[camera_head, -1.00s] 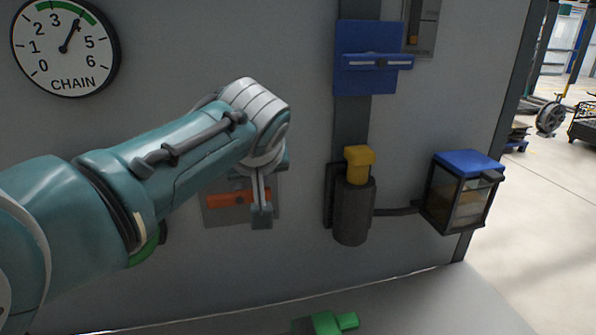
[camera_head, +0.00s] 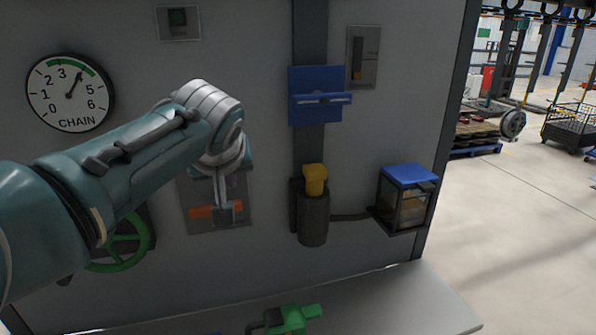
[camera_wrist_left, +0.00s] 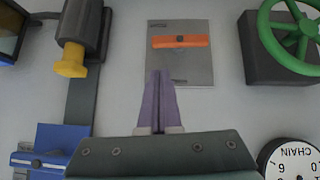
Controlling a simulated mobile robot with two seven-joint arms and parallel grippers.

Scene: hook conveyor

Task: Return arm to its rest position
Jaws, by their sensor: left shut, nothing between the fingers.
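My left arm (camera_head: 120,170) comes in from the left in the head view. Its gripper (camera_head: 225,222) hangs down in front of a grey plate (camera_head: 185,225) with an orange handle (camera_head: 202,212). The fingers hide part of the handle in that view. In the left wrist view the gripper (camera_wrist_left: 159,74) is shut, with its two fingers together and nothing between them. There the orange handle (camera_wrist_left: 181,41) lies beyond the fingertips, apart from them in the picture. My right gripper is in neither view.
A green handwheel (camera_head: 122,262) and a chain gauge (camera_head: 70,93) are at the left. A blue bracket (camera_head: 317,95), a dark cylinder with a yellow top (camera_head: 314,220) and a blue-lidded box (camera_head: 408,175) are at the right. A green object (camera_head: 292,318) is on the grey ledge (camera_head: 395,295) below.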

